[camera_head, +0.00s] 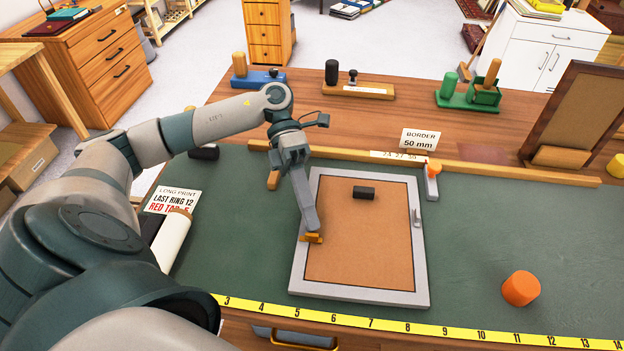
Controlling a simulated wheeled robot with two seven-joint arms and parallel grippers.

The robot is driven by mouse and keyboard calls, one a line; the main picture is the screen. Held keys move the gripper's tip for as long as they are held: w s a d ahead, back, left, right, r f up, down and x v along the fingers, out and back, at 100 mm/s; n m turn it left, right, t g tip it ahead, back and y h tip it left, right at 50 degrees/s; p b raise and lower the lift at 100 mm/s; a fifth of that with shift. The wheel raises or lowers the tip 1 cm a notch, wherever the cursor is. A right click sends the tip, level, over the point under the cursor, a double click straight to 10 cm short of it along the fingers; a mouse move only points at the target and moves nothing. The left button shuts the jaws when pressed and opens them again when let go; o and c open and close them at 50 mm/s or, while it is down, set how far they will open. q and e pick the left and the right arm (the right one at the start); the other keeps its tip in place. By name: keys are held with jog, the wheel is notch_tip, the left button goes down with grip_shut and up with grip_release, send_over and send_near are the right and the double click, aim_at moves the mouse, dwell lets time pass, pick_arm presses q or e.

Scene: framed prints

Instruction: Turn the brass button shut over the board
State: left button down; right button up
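The grey frame (422,260) lies flat on the green mat, with the brown board (365,245) inside it. The brass button (313,239) sits at the left rail and appears to lie crosswise, reaching from the rail over the board's edge. My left gripper (310,226) points down with its tip at the button, touching or just above it. The tip hides part of the button. The fingers show as one narrow shape, so I cannot tell their gap. A grey catch (417,217) is on the right rail. My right gripper is out of view.
A black block (363,193) lies on the board's upper part. A wooden rail (480,170) runs behind the frame, with a "BORDER 50 mm" sign (420,139). An orange cylinder (520,288) stands at right. A yellow ruler (420,327) edges the front. The mat right of the frame is mostly clear.

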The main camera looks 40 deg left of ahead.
pick_arm(q)
jog(key=shift+s, duration=0.1)
dwell(0.4)
jog(key=v, duration=1.7)
jog(key=shift+a, duration=0.15)
